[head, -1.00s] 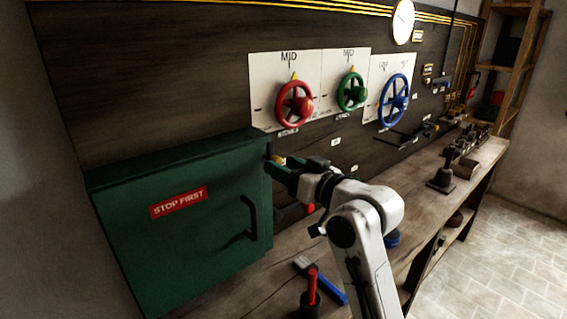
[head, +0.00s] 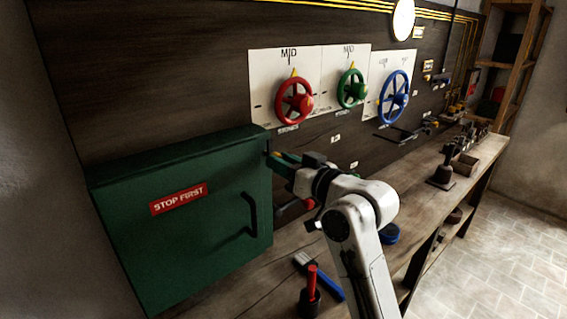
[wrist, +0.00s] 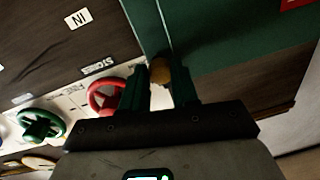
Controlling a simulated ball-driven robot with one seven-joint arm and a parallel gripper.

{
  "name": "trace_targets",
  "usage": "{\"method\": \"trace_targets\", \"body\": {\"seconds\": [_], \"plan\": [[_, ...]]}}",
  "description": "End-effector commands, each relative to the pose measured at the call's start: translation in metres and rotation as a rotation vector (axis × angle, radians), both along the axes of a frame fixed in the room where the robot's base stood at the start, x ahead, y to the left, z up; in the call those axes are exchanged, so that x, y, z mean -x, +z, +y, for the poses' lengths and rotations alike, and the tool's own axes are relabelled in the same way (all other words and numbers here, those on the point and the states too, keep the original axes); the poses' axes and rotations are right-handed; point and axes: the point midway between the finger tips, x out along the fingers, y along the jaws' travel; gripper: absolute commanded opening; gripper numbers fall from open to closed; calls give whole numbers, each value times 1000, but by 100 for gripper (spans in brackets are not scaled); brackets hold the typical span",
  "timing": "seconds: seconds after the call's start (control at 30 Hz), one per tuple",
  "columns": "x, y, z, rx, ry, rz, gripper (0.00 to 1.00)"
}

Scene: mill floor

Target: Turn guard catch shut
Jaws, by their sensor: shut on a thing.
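The green guard box (head: 185,225) with a red STOP FIRST label is at the left in the head view, its door looking closed. The guard catch is a small brass-coloured knob (wrist: 160,70) at the box's edge in the wrist view. My gripper (wrist: 161,82) has a green finger on each side of it and is shut on it. In the head view my gripper (head: 277,159) is at the box's right edge. There the catch is mostly hidden by my fingers, so its exact turn angle cannot be told.
Red (head: 294,101), green (head: 351,90) and blue (head: 394,98) handwheels are on the wall panel beyond my gripper. A blue-handled brush (head: 322,277) and a red-handled tool (head: 312,285) are on the bench below my arm. The bench front is partly open.

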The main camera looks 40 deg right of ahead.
Motion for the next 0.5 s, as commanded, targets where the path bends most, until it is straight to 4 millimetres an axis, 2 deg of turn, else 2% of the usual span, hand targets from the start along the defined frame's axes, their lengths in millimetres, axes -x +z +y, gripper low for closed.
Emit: {"method": "trace_targets", "body": {"seconds": [0.27,0.5], "plan": [[0,-1,0,29,0,0,0],[0,-2,0,153,2,0,0]]}}
